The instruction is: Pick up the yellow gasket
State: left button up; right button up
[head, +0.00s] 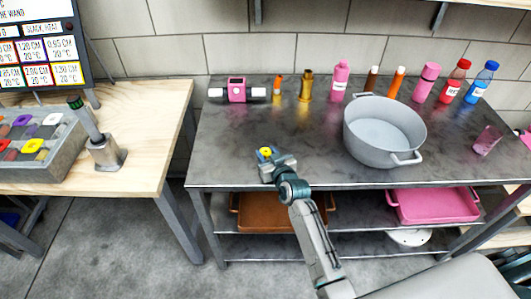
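A small yellow ring-like piece with a dark centre (265,152) shows right at the fingertips of my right gripper (268,160), near the front left of the grey metal table. It looks like a yellow gasket, but I cannot tell whether the fingers hold it or it lies just beyond them. The finger gap is too small to make out. Another yellow piece (33,146) lies in a compartment of the grey tray (55,171) on the wooden table at the left. My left gripper is not in view.
A wand (88,121) stands in a metal holder beside the tray. On the metal table (230,150) are a large grey pot (357,140), a pink device (237,90) and several bottles along the back. The table's front left is otherwise clear. A gap separates the two tables.

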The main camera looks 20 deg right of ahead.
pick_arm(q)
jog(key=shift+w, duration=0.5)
pick_arm(e)
jog(key=shift+c, duration=0.4)
jog(key=shift+r, duration=0.45)
jog(key=shift+s+r, duration=0.2)
jog(key=s+f+b+v, duration=0.1)
jog(key=f+b+v, duration=0.25)
jog(key=v, duration=1.35)
notch_tip(320, 180, up, 14)
jog(key=w+m+h, duration=0.1)
jog(key=w+h, duration=0.1)
notch_tip(320, 180, down, 7)
jog(key=y, duration=0.1)
jog(key=shift+s+a+n, duration=0.2)
jog(key=shift+a+n, duration=0.2)
jog(key=shift+y, duration=0.5)
jog(key=f, duration=0.2)
jog(key=s+f, duration=0.1)
jog(key=f, duration=0.1)
jog(key=d+f, duration=0.1)
jog(key=f, duration=0.1)
jog(key=shift+s+f, duration=0.25)
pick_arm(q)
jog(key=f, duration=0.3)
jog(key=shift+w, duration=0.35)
